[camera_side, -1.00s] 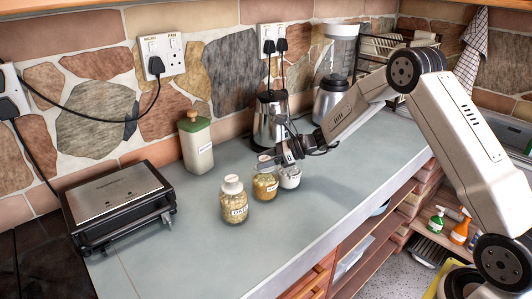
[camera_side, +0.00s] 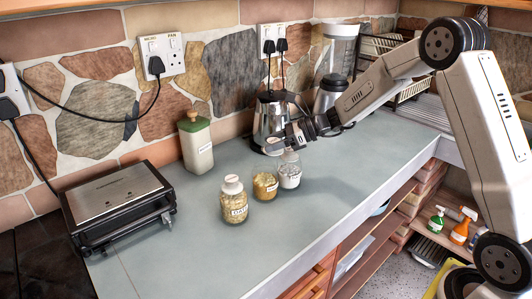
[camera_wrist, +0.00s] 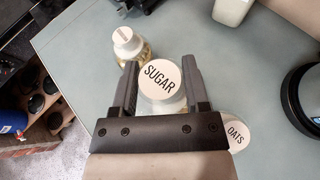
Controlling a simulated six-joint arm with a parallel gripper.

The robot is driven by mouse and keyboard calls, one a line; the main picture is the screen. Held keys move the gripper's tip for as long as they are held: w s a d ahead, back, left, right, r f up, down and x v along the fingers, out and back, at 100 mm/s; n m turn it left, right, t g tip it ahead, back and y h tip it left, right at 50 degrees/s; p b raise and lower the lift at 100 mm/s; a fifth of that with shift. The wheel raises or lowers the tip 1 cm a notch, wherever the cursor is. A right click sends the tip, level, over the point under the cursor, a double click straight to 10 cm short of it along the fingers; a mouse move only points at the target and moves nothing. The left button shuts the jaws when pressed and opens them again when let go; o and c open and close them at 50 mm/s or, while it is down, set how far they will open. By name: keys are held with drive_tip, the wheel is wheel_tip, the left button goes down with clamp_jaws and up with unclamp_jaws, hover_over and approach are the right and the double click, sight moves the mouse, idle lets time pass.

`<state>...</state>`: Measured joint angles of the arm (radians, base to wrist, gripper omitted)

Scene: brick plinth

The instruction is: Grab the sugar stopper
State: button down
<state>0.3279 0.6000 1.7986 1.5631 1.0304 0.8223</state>
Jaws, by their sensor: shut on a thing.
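The white round sugar stopper (camera_wrist: 160,78), lettered SUGAR, sits between the two dark fingers of my gripper (camera_wrist: 160,90), one on each side. My gripper (camera_side: 290,138) is shut on it. In the side view my gripper is just above the glass jar with white contents (camera_side: 289,178), whose clear upper part shows. The stopper's outline is hard to make out there. Whether its lower end is clear of the jar neck, I cannot tell.
A stopper lettered OATS (camera_wrist: 236,133) is right of my gripper in the wrist view. A stoppered jar (camera_side: 235,205) and a yellowish jar (camera_side: 265,187) stand left of the white jar. A metal kettle (camera_side: 268,120) is close behind. Counter in front is clear.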

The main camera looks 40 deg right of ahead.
drive_tip(key=s+r, duration=0.5)
drive_tip(key=s, duration=0.5)
drive_tip(key=shift+s+a+r, duration=0.2)
drive_tip(key=shift+r, duration=0.15)
drive_tip(key=shift+f, duration=0.1)
